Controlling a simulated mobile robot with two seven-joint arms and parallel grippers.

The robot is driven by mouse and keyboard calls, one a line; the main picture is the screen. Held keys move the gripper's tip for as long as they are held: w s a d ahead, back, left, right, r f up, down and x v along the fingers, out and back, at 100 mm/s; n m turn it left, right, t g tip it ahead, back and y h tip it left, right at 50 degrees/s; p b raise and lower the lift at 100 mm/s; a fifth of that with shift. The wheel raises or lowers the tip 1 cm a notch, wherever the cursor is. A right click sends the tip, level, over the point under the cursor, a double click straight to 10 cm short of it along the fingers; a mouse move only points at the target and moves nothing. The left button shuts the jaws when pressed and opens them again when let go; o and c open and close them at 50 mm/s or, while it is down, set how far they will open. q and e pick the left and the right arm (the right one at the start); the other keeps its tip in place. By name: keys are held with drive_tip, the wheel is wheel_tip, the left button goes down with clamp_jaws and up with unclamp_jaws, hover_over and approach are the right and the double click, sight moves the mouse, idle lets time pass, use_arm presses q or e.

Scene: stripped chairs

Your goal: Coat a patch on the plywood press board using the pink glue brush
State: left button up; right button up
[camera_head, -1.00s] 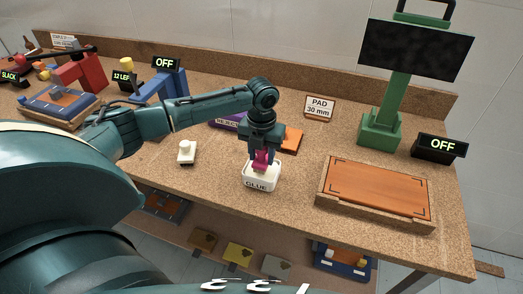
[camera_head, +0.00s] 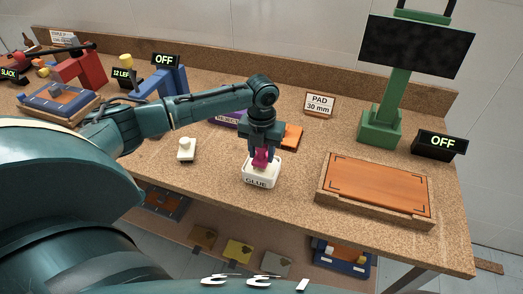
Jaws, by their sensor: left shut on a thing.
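The pink glue brush (camera_head: 261,157) stands at a white pot labelled GLUE (camera_head: 259,182) in the middle of the bench front. My left gripper (camera_head: 262,146) is right above the pot and shut on the brush, pointing down. The brush's lower end is hidden in the pot, so its bristles do not show. The plywood press board (camera_head: 381,186) lies in a tray to the right, an orange-brown panel with dark corner marks and no glue visible on it. My right gripper is not in view.
A green stand with a dark screen (camera_head: 382,125) and an OFF display (camera_head: 439,144) are behind the board. A PAD 30 mm sign (camera_head: 319,104), an orange block (camera_head: 292,136) and a purple REJECT tray (camera_head: 226,118) are behind the pot. A small white item (camera_head: 186,150) stands left.

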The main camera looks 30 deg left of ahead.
use_arm(q)
drive_tip(key=shift+f, duration=0.45)
drive_tip(key=shift+f, duration=0.1)
idle(2.0)
drive_tip(key=shift+s, duration=0.1)
drive_tip(key=shift+r+p, duration=0.65)
drive_tip(key=shift+r, duration=2.95)
drive_tip(key=shift+d, duration=0.1)
